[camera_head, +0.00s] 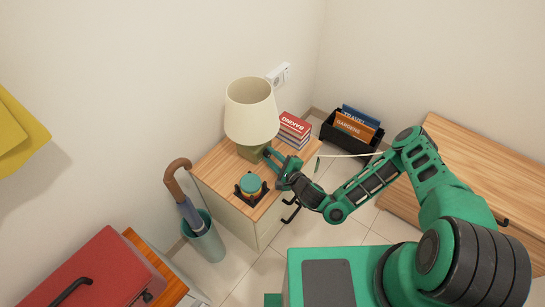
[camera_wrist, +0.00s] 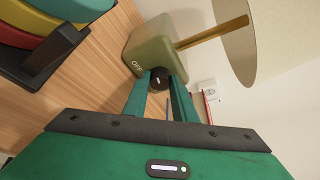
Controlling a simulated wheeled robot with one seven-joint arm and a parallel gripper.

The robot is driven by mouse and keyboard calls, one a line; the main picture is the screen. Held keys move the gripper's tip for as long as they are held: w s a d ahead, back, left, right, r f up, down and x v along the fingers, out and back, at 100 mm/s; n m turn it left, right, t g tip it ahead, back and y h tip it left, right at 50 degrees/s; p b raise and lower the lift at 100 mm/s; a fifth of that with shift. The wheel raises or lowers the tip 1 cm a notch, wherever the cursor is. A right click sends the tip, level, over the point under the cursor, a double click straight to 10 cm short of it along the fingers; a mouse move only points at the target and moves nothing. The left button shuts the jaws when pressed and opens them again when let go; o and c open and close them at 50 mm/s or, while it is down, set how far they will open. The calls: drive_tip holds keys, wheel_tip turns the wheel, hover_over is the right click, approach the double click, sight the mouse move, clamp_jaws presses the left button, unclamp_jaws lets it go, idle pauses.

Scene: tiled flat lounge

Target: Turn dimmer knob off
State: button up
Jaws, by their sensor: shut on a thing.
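The dimmer knob (camera_wrist: 160,77) is a small black round knob with a light mark, on the face of the olive-green lamp base (camera_wrist: 150,45). The word OFF is printed on the base to the left of the knob. My gripper (camera_wrist: 161,80) is shut on the knob, with one green finger on each side of it. In the head view my gripper (camera_head: 268,154) reaches the lamp base (camera_head: 253,152) from the right and hides the knob. The lamp has a cream shade (camera_head: 251,110).
The lamp stands on a wooden-topped cabinet (camera_head: 222,165) with a stacking toy (camera_head: 251,186) in front and books (camera_head: 294,130) behind. A wall socket (camera_head: 279,76) is behind. An umbrella stand (camera_head: 204,240) is at left, a black book crate (camera_head: 350,135) at right.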

drive_tip(key=shift+s+a+f, duration=0.1)
drive_tip(key=o, duration=1)
drive_tip(key=shift+o, duration=0.2)
drive_tip(key=v, duration=1)
drive_tip(key=shift+s+d, duration=0.2)
drive_tip(key=shift+d, duration=0.1)
